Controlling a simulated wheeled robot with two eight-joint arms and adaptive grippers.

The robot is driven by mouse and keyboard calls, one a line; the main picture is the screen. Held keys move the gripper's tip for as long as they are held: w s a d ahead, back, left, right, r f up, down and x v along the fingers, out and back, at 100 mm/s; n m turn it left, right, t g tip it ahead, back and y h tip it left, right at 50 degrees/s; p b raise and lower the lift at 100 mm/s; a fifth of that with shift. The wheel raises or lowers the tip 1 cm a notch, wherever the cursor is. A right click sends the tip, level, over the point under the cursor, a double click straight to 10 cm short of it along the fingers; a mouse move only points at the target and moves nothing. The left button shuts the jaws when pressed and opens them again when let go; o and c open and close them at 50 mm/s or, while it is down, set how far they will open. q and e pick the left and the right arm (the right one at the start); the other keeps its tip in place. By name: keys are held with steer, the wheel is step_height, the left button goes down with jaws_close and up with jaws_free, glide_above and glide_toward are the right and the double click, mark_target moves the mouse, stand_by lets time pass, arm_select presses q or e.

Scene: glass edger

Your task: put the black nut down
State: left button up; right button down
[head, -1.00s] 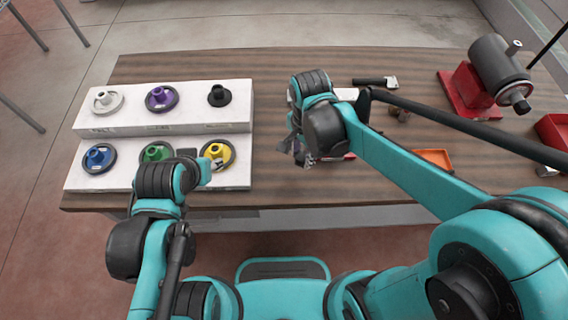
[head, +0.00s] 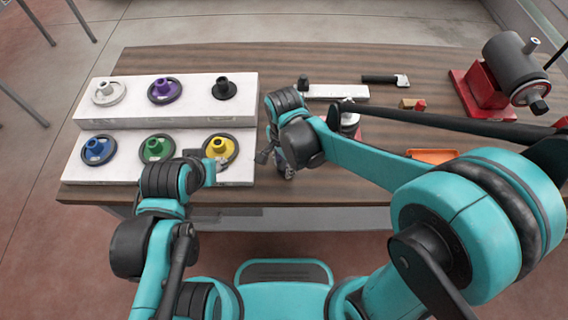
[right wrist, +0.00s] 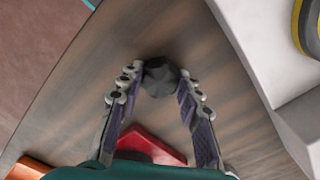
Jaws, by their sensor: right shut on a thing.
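My right gripper (head: 272,158) is shut on the black nut (right wrist: 160,77); its fingertips (right wrist: 158,78) press on both sides of it in the right wrist view. The nut is dark and faceted, above the brown wooden table. In the head view the gripper is just right of the white stepped stand, and I cannot make out the nut there.
The white stepped stand (head: 110,174) holds several coloured discs with knobs and a black knobbed piece (head: 224,88). A red machine with a grey cylinder (head: 515,70) is at the back right. A white bar (head: 336,91) and an orange tray (head: 433,156) lie on the table (head: 300,65).

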mark_target(284, 165)
steer(key=shift+f, duration=0.2)
steer(key=c, duration=1)
jaws_free()
steer(key=shift+c, duration=0.2)
steer(key=shift+r, duration=0.1)
steer(key=shift+r, duration=0.3)
step_height(284, 165, up, 12)
steer(key=p, duration=0.4)
steer(key=shift+f, duration=0.2)
steer(key=s+d+n+t, duration=0.2)
steer(key=d+n, duration=0.3)
steer(key=d, duration=0.4)
steer(key=s+d+r+n+t, duration=0.1)
steer(key=s+d+n+t, duration=0.2)
steer(key=d+n+t, duration=0.2)
steer(key=d, duration=0.3)
steer(key=shift+s+d+r+n, duration=0.15)
steer(key=shift+d+r+n, duration=0.1)
steer(key=shift+d+n, duration=0.15)
